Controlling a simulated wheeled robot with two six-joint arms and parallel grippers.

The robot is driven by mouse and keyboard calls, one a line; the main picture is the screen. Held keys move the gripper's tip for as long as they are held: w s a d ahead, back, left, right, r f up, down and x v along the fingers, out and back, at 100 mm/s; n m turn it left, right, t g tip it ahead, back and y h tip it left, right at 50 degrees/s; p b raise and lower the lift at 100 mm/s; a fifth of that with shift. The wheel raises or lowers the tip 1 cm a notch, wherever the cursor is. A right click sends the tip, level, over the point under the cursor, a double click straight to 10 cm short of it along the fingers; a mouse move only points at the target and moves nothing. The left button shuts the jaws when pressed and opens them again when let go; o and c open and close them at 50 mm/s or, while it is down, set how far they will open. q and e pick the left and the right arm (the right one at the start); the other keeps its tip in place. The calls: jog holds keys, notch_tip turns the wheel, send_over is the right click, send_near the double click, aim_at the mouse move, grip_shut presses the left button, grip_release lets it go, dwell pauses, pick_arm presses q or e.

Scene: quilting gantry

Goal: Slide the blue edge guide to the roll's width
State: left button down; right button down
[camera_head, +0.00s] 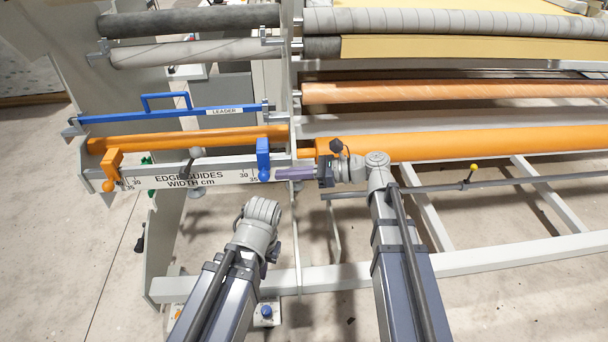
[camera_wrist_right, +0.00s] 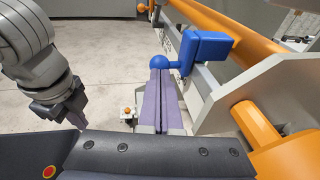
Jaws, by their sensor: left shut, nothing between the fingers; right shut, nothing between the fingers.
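The blue edge guide (camera_head: 263,155) sits on the scale rail's right part, just right of the printed 35, its round knob facing me. An orange guide (camera_head: 112,162) sits at the rail's left end. The orange roll (camera_head: 190,139) lies behind the rail. My right gripper (camera_head: 281,174) is shut and empty, its purple fingers pointing left at the knob. In the right wrist view, the fingertips (camera_wrist_right: 159,76) are right at the blue knob (camera_wrist_right: 161,63); I cannot tell whether they touch. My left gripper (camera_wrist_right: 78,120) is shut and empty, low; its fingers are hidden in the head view.
The width scale (camera_head: 185,180) runs along the rail between the guides. A grey lever (camera_head: 191,155) stands at the rail's middle. A blue leader bar (camera_head: 180,113) with a handle lies above the roll. A grey upright (camera_head: 293,100) stands right of the blue guide.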

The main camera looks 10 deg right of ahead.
aim_at(263, 160)
pick_arm(q)
jog(key=shift+f, duration=0.1)
pick_arm(e)
jog(key=shift+w+a+f, duration=0.1)
jog(key=shift+w+a, duration=0.05)
jog(key=shift+a, duration=0.45)
jog(key=shift+a, duration=0.1)
pick_arm(q)
jog(key=shift+f, duration=0.1)
pick_arm(e)
jog(key=shift+a+f, duration=0.1)
jog(key=shift+a, duration=0.6)
